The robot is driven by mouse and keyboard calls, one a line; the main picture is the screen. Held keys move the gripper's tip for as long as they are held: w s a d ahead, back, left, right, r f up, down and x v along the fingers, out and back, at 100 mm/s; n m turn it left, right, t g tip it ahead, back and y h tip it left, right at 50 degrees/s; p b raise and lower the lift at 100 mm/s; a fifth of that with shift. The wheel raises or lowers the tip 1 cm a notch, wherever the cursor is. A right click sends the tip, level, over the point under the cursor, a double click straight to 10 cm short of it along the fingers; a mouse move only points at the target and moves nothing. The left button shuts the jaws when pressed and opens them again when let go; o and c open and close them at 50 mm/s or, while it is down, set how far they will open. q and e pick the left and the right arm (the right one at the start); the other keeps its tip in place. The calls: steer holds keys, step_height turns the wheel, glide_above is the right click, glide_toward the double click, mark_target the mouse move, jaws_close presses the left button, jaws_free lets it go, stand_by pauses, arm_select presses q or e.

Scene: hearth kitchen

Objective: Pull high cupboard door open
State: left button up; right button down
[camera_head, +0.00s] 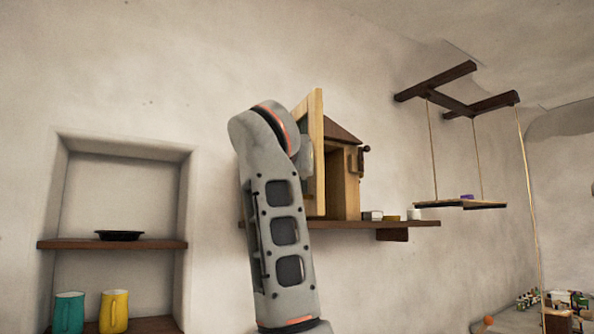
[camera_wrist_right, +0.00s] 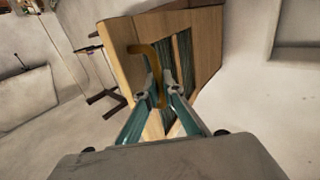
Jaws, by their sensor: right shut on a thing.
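The high cupboard (camera_head: 351,192) is a small wooden cabinet with a dark sloped roof on a wall shelf. Its door (camera_head: 317,150) stands swung out, edge toward me in the head view, and part of the dark inside shows. The right wrist view shows the door's face (camera_wrist_right: 207,40), with dark slatted panels in a pale wood frame and a curved brass-coloured handle (camera_wrist_right: 145,50). My right gripper (camera_wrist_right: 162,96) is shut on this handle. In the head view my right arm hides the gripper and handle. My left gripper is in neither view.
The wall shelf (camera_head: 400,223) holds small items right of the cupboard. A hanging shelf (camera_head: 460,204) is farther right. At left, a wall niche holds a dark dish (camera_head: 119,236), a teal mug (camera_head: 69,312) and a yellow mug (camera_head: 114,311). The wall between is bare.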

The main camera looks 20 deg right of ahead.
steer(key=shift+a, duration=0.15)
stand_by(0.3)
steer(key=c, duration=2.5)
jaws_free()
